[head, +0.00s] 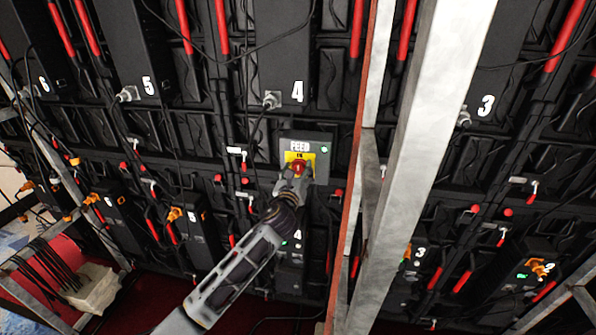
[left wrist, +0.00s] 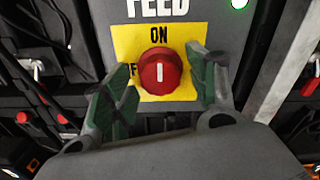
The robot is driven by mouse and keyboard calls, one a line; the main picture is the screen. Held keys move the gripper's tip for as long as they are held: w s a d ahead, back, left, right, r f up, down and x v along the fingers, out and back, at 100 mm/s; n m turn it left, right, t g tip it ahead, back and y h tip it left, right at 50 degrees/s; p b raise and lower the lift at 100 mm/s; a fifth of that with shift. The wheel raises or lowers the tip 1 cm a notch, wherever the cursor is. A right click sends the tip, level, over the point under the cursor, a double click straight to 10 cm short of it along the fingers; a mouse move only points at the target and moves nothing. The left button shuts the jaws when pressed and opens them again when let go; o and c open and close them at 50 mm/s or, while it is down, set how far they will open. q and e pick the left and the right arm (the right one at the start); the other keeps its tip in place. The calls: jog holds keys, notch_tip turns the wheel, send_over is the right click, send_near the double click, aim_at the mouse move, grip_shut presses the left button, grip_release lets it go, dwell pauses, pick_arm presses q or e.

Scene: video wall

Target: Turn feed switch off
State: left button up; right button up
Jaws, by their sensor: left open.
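The feed switch is a red round knob (left wrist: 160,72) on a yellow plate (left wrist: 128,42) marked ON above it, with an OFF label partly hidden at its left. Its white mark stands upright, toward ON. In the head view the knob (head: 299,167) sits on a dark grey box (head: 318,145) labelled FEED, with a green light at its upper right. My left gripper (left wrist: 163,85) is open, with one green-padded finger on each side of the knob. It also shows in the head view (head: 293,180), right at the switch. I cannot tell whether the fingers touch the knob. My right gripper is not in view.
A pale metal post (head: 405,170) rises just right of the switch box. Black cables hang across the wall of numbered panels. Red handles and small switches surround the box. A metal frame with cables (head: 45,270) stands at the lower left.

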pick_arm(q)
jog(key=shift+w, duration=0.25)
jog(key=c, duration=1)
